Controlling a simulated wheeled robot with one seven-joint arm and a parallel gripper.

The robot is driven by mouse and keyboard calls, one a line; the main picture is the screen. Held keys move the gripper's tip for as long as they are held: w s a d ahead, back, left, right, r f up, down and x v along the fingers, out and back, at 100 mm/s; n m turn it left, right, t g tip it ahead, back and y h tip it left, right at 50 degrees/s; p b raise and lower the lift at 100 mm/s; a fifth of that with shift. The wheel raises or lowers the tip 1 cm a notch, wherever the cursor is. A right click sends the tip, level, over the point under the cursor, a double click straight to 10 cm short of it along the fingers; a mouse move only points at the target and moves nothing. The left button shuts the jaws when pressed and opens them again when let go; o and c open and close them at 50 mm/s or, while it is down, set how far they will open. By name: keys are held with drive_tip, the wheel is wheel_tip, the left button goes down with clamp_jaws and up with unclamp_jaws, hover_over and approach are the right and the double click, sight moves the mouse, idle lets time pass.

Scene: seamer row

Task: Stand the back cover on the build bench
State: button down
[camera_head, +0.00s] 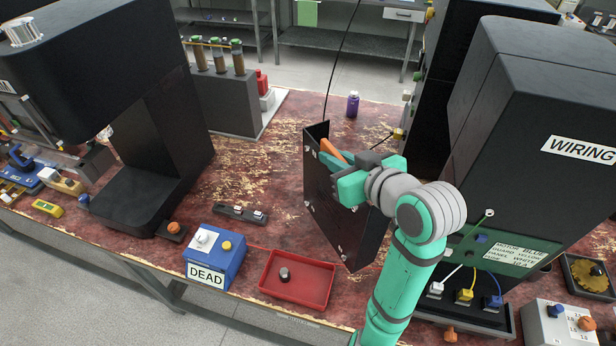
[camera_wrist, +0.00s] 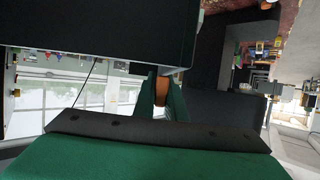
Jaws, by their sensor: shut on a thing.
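The back cover looks to be the black bent panel (camera_head: 337,213) with small bright spots near its edges, in the middle of the head view. It stands near upright, somewhat tilted in the picture, over the worn red bench top (camera_head: 290,150). My gripper (camera_head: 345,165) is shut on an orange part (camera_head: 333,150) at the panel's upper side. The wrist view also shows the orange part (camera_wrist: 161,90) between my green fingers. I cannot tell whether the panel's lower edge touches the bench. My gripper and arm hide part of its right side.
A red tray (camera_head: 325,297) with a dark knob and a blue box marked DEAD (camera_head: 215,262) lie in front. The black WIRING cabinet (camera_head: 530,130) stands close on the right, a black machine (camera_head: 150,150) on the left. A purple bottle (camera_head: 352,105) stands behind.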

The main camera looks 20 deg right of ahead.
drive_tip(key=w+a+f, duration=0.2)
drive_tip(key=w+f, duration=0.7)
drive_tip(key=f, duration=0.2)
drive_tip(key=shift+w+a, duration=0.25)
drive_tip(key=shift+a, duration=0.15)
drive_tip(key=shift+f, duration=0.15)
drive_tip(key=c, duration=1.8)
unclamp_jaws()
drive_tip(key=v, duration=1.2)
